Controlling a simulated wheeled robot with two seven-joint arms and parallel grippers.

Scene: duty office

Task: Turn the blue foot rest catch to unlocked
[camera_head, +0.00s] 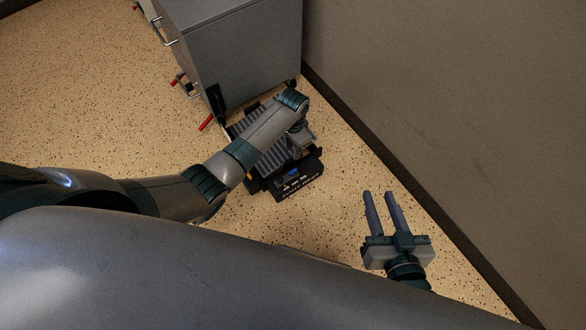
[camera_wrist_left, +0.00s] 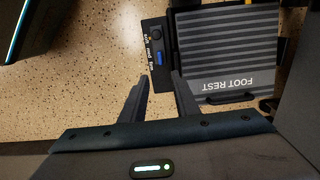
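The grey ribbed foot rest (camera_head: 262,150) lies on the floor beside the grey cabinet; my left arm crosses over it. It also shows in the left wrist view (camera_wrist_left: 225,60), its lettering upside down. A dark panel (camera_wrist_left: 148,42) along its side carries white markings and the blue catch (camera_wrist_left: 159,57), which also shows in the head view (camera_head: 292,173). I cannot read the catch's setting. My left gripper (camera_wrist_left: 158,80) is open and empty, its fingertips just short of the catch in the picture. My right gripper (camera_head: 379,194) is open and empty, apart from the foot rest.
The grey cabinet (camera_head: 238,45) stands behind the foot rest, with red levers (camera_head: 206,123) low at its side. A wall (camera_head: 450,90) with a dark skirting runs along the right. A black round knob (camera_wrist_left: 157,31) sits beside the catch. Speckled floor on the left is clear.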

